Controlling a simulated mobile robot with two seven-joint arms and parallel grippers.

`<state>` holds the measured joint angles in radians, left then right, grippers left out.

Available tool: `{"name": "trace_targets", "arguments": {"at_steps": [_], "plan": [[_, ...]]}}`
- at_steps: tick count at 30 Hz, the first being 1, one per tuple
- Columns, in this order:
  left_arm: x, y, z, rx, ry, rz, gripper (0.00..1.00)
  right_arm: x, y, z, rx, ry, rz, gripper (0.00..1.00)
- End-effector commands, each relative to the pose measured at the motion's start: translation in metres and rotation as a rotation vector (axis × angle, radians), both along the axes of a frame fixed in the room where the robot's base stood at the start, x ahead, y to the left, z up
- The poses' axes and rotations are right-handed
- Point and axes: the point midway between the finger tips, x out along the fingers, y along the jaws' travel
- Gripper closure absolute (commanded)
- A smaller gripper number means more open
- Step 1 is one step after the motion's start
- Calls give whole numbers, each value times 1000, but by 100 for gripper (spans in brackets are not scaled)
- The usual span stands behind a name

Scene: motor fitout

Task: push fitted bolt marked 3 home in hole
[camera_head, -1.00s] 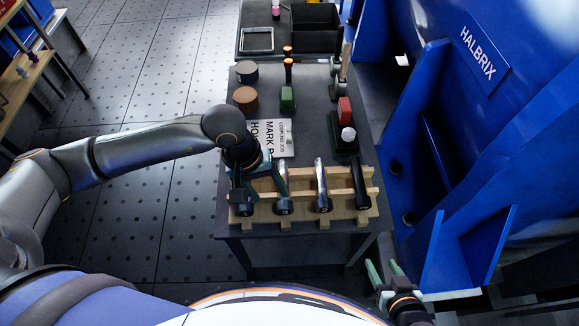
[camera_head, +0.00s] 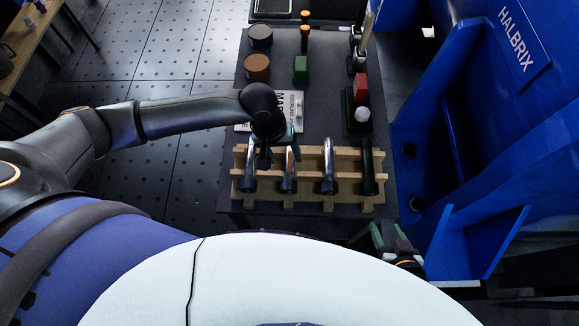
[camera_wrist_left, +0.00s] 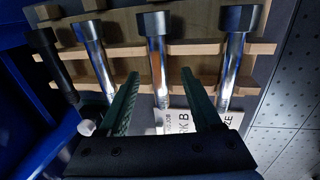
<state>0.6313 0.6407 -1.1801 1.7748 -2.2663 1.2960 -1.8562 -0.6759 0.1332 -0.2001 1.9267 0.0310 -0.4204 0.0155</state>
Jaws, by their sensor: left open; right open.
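Several large bolts lie side by side on a wooden rack (camera_head: 310,200): silver ones and a black one (camera_head: 368,168) at the right end. No mark 3 is readable on any of them. My left gripper (camera_head: 274,152) is open over the rack's left part. In the left wrist view, its open fingers (camera_wrist_left: 160,88) point towards the rack, with the shaft of a silver bolt (camera_wrist_left: 158,72) seen between them; I cannot tell whether they touch it. My right gripper (camera_head: 384,236) is open and empty, low beside the bench's right front corner.
The blue machine (camera_head: 520,110) fills the right side. On the dark bench (camera_head: 325,110) stand round tins (camera_head: 257,67), a green block (camera_head: 301,69), a red block (camera_head: 361,87), a white-knobbed item (camera_head: 362,115) and upright tools. A printed sign (camera_head: 291,104) lies behind the rack.

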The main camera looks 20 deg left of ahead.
Motion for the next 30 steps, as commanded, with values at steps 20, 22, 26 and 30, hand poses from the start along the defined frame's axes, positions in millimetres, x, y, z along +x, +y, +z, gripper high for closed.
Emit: {"name": "trace_targets", "arguments": {"at_steps": [20, 22, 26, 30], "plan": [[3, -10, -42, -2, 2, 1, 46, 6, -2, 5, -1, -15, -4, 42], [3, -10, -42, -2, 2, 1, 54, 6, -2, 5, -1, -15, -4, 42], [3, -10, -42, -1, 2, 1, 68, 6, -2, 5, -1, -15, -4, 42], [3, -10, -42, -1, 2, 1, 84, 6, -2, 5, -1, -15, -4, 42]]}}
